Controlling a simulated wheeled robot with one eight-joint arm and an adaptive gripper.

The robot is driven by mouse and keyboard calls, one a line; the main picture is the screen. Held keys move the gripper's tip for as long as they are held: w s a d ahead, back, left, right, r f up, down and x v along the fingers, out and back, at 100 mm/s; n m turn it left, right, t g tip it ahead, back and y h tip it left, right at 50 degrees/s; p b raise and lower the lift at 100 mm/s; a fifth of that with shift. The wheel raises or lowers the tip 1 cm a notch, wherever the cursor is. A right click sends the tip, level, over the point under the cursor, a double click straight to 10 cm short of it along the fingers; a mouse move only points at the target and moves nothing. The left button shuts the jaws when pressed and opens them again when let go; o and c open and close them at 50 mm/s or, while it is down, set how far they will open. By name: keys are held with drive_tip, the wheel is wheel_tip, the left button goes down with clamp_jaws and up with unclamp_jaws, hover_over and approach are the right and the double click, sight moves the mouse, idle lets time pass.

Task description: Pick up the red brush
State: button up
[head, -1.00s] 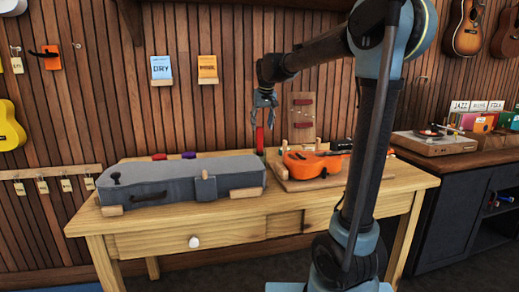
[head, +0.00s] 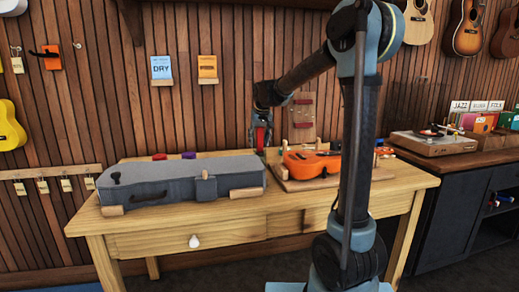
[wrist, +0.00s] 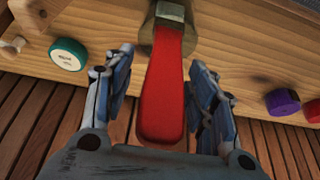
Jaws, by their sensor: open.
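The red brush (wrist: 163,95) stands upright on the table behind the instrument case, with its red handle up and a metal-coloured band lower down. In the head view the red brush (head: 261,138) shows just right of the case's back corner. My gripper (wrist: 160,98) is open, with one finger on each side of the red handle. Gaps show between the fingers and the handle in the wrist view. In the head view my gripper (head: 260,128) is over the brush. The brush's lower end is hidden.
A grey case (head: 180,180) lies on the wooden table (head: 290,203) in front of the brush. An orange ukulele (head: 312,163) lies to the right. Green (wrist: 68,54) and purple (wrist: 282,102) round things sit on either side of the brush. The slatted wall is close behind.

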drive_tip(key=c, duration=1.2)
